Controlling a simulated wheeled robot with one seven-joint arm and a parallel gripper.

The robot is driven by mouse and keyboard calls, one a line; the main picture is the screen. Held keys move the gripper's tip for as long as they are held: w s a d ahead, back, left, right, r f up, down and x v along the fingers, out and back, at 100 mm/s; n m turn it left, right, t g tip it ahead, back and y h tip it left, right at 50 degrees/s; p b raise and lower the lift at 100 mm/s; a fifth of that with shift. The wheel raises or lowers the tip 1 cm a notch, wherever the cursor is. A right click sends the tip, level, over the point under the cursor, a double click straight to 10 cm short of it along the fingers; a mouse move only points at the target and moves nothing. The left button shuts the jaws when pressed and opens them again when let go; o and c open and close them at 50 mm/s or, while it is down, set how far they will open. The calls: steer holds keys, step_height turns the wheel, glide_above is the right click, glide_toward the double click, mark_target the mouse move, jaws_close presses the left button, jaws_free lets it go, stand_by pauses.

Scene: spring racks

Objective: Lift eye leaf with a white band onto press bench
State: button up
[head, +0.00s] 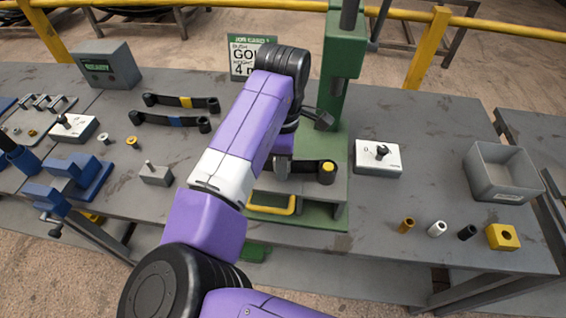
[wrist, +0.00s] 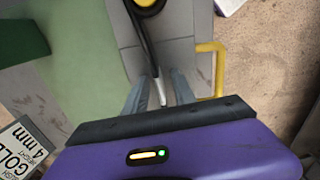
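The eye leaf (head: 304,166) is a dark strip on the green press bench (head: 322,210). A yellow round piece (head: 327,167) shows at its eye end. My gripper (head: 281,165) is low over the leaf's left part, mostly hidden by my purple arm. In the wrist view the leaf (wrist: 143,40) runs down between the fingers of my gripper (wrist: 161,80), and its white band (wrist: 160,92) shows between them. The fingers stand either side of the leaf with narrow gaps, so the gripper looks open. The leaf's near end is hidden.
Two other leaves, with a yellow band (head: 185,103) and a blue band (head: 176,121), lie at the left. The press column (head: 342,70) rises close behind my arm. A white fixture (head: 378,157), small bushes (head: 437,229) and a grey bin (head: 503,182) stand at the right.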

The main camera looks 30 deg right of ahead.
jaws_close()
steer(key=shift+r, duration=0.1)
stand_by(1.2)
